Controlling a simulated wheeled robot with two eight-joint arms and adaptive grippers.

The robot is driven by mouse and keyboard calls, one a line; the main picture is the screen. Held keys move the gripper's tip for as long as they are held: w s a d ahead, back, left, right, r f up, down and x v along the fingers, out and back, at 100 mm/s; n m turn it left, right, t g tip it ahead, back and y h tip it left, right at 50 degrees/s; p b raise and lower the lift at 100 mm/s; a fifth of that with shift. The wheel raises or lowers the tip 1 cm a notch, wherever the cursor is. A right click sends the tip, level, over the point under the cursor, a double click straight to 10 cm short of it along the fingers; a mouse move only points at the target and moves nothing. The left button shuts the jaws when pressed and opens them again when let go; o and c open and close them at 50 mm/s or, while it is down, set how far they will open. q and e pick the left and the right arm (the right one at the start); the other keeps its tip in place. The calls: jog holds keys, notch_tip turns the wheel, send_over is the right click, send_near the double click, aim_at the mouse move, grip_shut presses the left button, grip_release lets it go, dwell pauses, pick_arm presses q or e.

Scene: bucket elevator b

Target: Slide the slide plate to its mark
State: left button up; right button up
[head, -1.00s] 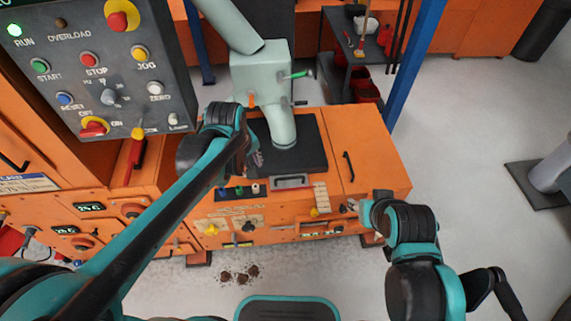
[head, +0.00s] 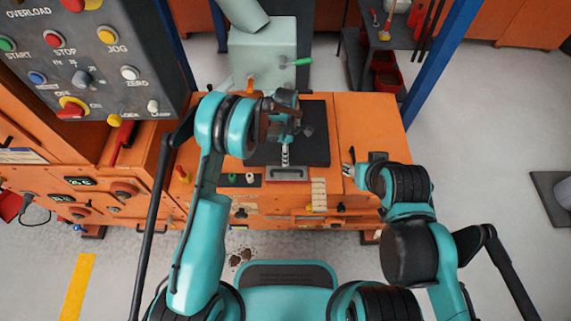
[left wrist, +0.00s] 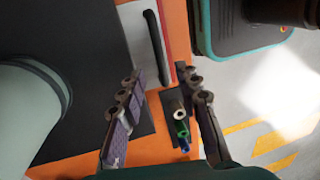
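What looks like the slide plate is a pale plate with a black bar handle (head: 289,174), at the front edge of the dark mat on the orange bench. In the left wrist view its handle (left wrist: 157,48) lies on a pale, red-edged plate. My left gripper (head: 296,142) is over the mat, just behind the handle in the head view. Its fingers (left wrist: 164,122) are wide apart and empty. My right gripper (head: 348,169) is low at the bench's right side; its fingers are too small to read. I cannot make out a mark clearly.
A pale scale strip (head: 319,194) lies right of the handle. White, green and blue pegs (left wrist: 181,128) stand on a dark block beside it. A thick pale chute (head: 262,65) rises behind the mat. A control panel (head: 90,50) stands at upper left.

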pick_arm(q)
jog(key=f+b, duration=0.1)
jog(key=f, duration=0.2)
jog(key=s+f+b, duration=0.1)
jog(key=f, duration=0.2)
jog(key=shift+s+f, duration=0.1)
jog(key=shift+f, duration=0.05)
grip_shut()
